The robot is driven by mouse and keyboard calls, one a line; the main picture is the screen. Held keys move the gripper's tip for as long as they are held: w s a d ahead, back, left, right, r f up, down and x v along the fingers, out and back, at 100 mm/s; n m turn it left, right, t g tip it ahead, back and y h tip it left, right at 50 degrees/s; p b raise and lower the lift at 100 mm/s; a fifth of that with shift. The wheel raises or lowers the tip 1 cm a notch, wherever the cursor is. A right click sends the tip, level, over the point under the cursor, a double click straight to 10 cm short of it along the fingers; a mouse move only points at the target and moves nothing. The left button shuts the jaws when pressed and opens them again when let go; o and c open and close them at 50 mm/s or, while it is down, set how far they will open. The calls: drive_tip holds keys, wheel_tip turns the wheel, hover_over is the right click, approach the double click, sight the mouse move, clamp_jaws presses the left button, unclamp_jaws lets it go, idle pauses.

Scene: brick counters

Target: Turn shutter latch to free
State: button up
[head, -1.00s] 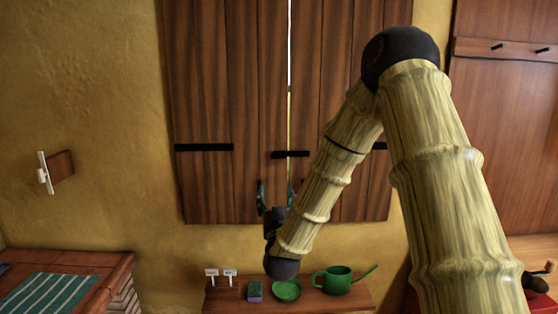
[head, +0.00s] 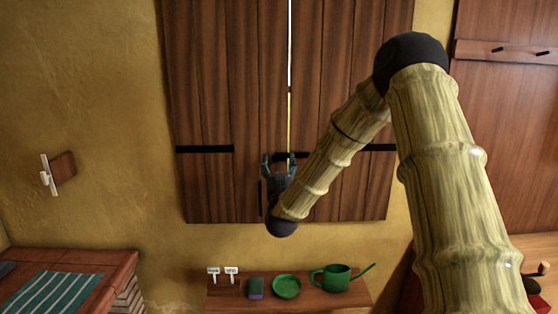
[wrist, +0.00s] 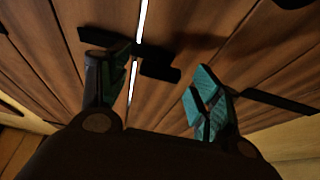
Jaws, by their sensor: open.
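The shutter latch (head: 280,157) is a short black bar lying across the narrow bright gap between two closed brown wooden shutters (head: 205,95). In the wrist view the latch (wrist: 158,65) spans both shutters, and its left part is close to one fingertip. My gripper (head: 279,160) is open, with its teal-tipped fingers raised at the latch and nothing held between them. In the wrist view the fingers of my gripper (wrist: 155,85) stand wide apart, with the latch seen ahead between them. I cannot tell whether a finger touches it.
Black straps (head: 205,149) cross the outer shutter boards. Below, a wooden shelf (head: 330,298) holds a green watering can (head: 336,278), a green dish (head: 286,287), a small purple-and-green block (head: 256,288) and white labels.

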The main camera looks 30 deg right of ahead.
drive_tip(key=shift+w+d, duration=0.15)
drive_tip(key=shift+w, duration=0.1)
drive_tip(key=shift+c, duration=0.4)
clamp_jaws()
